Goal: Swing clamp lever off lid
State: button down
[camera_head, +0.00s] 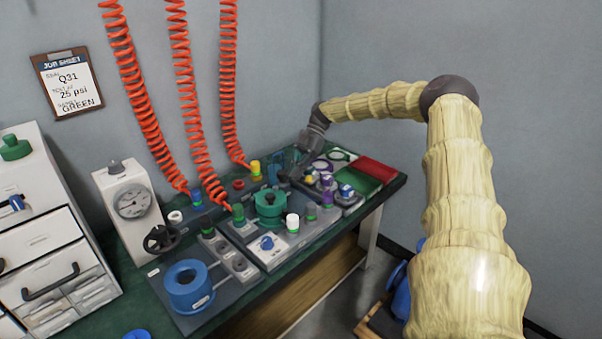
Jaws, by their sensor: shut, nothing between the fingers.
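A green round pot with a lid (269,200) stands on a grey plate near the middle of the bench. A dark shape lies at its top, but I cannot tell at this size whether it is the clamp lever. My gripper (286,177) is at the end of my arm, just behind and right of the green pot. It is shut with nothing held. I cannot tell whether its tips touch the pot or lever. A larger blue ring-shaped pot (188,287) stands at the front left on its own grey plate.
Three red coiled hoses (185,80) hang down to the bench. A white gauge box (128,205) with a dark handwheel (161,239) stands left. Small coloured fittings crowd around the green pot. Red (377,170) and green (352,186) trays lie at the right. A drawer cabinet (38,235) stands far left.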

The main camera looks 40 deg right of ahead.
jog(key=w+d+r, duration=0.3)
jog(key=d+r, duration=0.2)
jog(key=r, duration=0.1)
jog(key=shift+d+r, duration=0.2)
jog(key=shift+r, duration=0.15)
jog(key=shift+d+f, duration=0.1)
jog(key=shift+f, duration=0.05)
dwell(0.5)
